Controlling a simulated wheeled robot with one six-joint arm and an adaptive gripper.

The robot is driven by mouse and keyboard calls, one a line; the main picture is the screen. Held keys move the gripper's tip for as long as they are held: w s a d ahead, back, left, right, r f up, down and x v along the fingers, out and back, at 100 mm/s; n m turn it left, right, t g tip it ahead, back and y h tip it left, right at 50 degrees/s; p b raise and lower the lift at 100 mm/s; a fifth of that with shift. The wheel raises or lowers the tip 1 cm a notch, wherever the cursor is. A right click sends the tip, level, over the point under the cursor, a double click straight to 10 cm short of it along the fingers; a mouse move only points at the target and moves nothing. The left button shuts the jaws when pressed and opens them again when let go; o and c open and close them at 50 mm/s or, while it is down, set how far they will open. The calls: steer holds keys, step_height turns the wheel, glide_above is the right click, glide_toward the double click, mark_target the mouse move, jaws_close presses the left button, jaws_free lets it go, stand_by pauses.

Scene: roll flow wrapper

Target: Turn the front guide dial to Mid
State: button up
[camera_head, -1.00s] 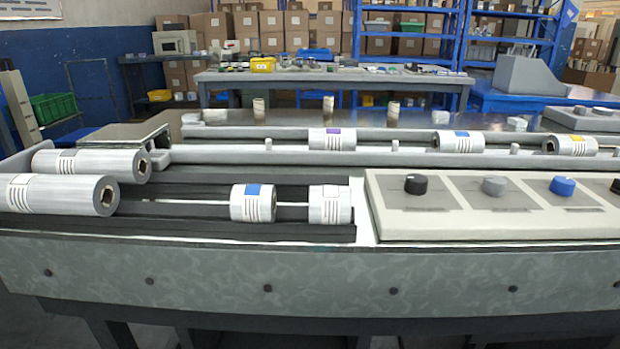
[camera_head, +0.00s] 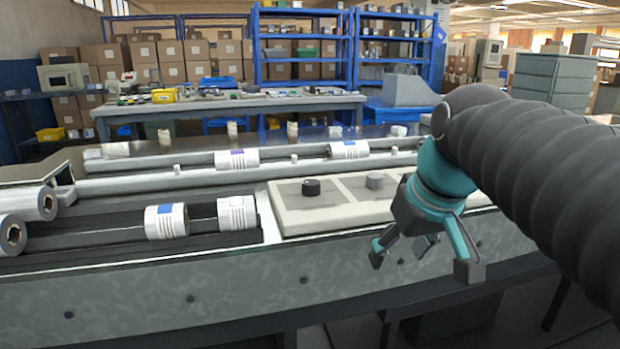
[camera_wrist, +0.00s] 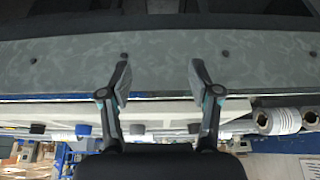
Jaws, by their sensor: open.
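The light dial panel (camera_head: 290,225) lies on the machine's near right side. A black dial (camera_head: 311,187) and a grey dial (camera_head: 374,181) show on it; my arm hides its right part. The upside-down wrist view shows a blue dial (camera_wrist: 83,129), the grey dial (camera_wrist: 137,128) and a black dial at each end. I cannot read the labels or tell which dial is the front guide. My gripper (camera_head: 423,262) is open and empty in front of the machine's front face, right of the black and grey dials. Its spread fingers (camera_wrist: 160,80) also show in the wrist view.
The machine's front face (camera_head: 150,295) forms a long wall below the panel. A roll with a blue label (camera_head: 166,221) and a white-labelled roll (camera_head: 237,212) lie left of the panel. More rolls lie on the rear rails. A workbench (camera_head: 240,108) stands behind.

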steer(key=w+a+r+n+g+y, duration=0.1)
steer(key=w+a+r+n, duration=0.3)
steer(key=w+r, duration=0.6)
steer(key=n+g+y, duration=0.1)
steer(key=n, duration=0.4)
glide_toward(312, 182)
steer(key=b+x, duration=0.5)
steer(key=x, duration=0.4)
steer(key=shift+c, duration=0.2)
steer(key=shift+y, duration=0.3)
steer(key=c, duration=1.1)
